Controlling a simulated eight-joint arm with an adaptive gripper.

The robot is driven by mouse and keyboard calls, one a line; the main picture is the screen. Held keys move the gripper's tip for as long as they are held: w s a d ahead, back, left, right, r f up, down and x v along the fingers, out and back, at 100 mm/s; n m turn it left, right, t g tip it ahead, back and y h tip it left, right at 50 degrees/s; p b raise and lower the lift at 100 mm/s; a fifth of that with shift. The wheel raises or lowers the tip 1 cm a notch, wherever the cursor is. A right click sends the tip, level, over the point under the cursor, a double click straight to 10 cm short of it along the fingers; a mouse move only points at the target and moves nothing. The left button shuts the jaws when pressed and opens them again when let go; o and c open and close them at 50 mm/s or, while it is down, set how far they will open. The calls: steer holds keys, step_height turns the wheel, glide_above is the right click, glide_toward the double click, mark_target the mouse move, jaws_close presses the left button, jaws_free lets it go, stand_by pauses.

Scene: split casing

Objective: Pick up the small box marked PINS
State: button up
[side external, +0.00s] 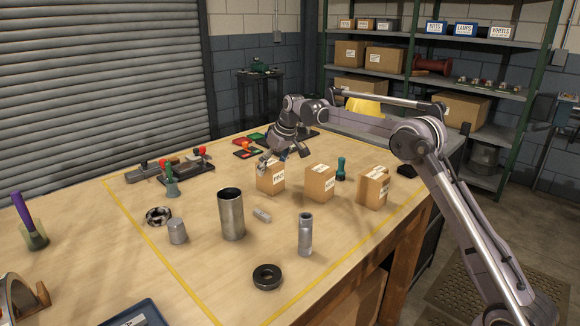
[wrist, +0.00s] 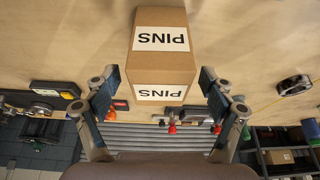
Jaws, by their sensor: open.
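The small box marked PINS (wrist: 161,62) is brown cardboard with white labels, upside down in the wrist view, where it sits between and just beyond my fingers. Whether a fingertip touches the box in the side view I cannot tell.
Two similar boxes (side external: 320,183) (side external: 372,187) stand to the right on the bench (side external: 120,240). A metal cylinder (side external: 231,214), a smaller tube (side external: 305,234) and a black ring (side external: 267,277) stand nearer the front. Clamps (side external: 185,172) lie to the left.

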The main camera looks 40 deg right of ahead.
mark_target(267, 177)
steer(key=shift+x, duration=3)
steer(key=shift+w, duration=0.1)
steer(key=c, duration=1.2)
